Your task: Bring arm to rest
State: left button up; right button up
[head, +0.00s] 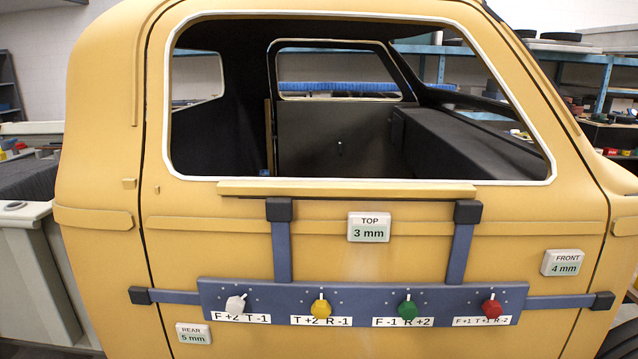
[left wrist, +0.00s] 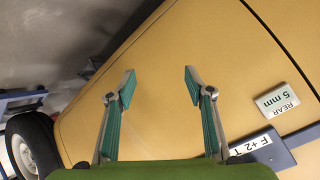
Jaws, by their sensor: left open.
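My left gripper (left wrist: 160,84) shows in the left wrist view with its two green-padded fingers spread apart and nothing between them. Behind it is the plain yellow body of the truck cab shell; I cannot tell the gap to it. The REAR 5 mm label (left wrist: 277,101) and the end of the blue bar with its F+2 plate (left wrist: 250,144) lie to the right of the fingers. Neither gripper shows in the head view, where the yellow door (head: 200,240) is unobstructed. My right gripper is in no view.
A blue bar (head: 365,296) crosses the door with white, yellow, green and red knobs. Blue straps clamp it to the door. Labels read TOP 3 mm (head: 369,227), FRONT 4 mm (head: 563,263) and REAR 5 mm (head: 193,333). A wheel (left wrist: 30,145) is at the wrist view's lower left.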

pick_arm(q)
jog(key=s+a+f+n+g, duration=0.25)
jog(key=s+f+g, duration=0.35)
jog(key=s+f, duration=1.3)
jog(key=s+a+f+n+g, duration=0.1)
jog(key=s+f, duration=0.3)
jog(key=s, duration=0.6)
jog(key=s+a+f+n+g, duration=0.1)
jog(key=s+f+n+g, duration=0.1)
jog(key=s, duration=0.9)
notch_tip(320, 180, down, 2)
jog(key=shift+f+g, duration=0.15)
jog(key=shift+g, duration=0.55)
jog(key=shift+w+d, duration=0.1)
jog(key=shift+w, duration=0.05)
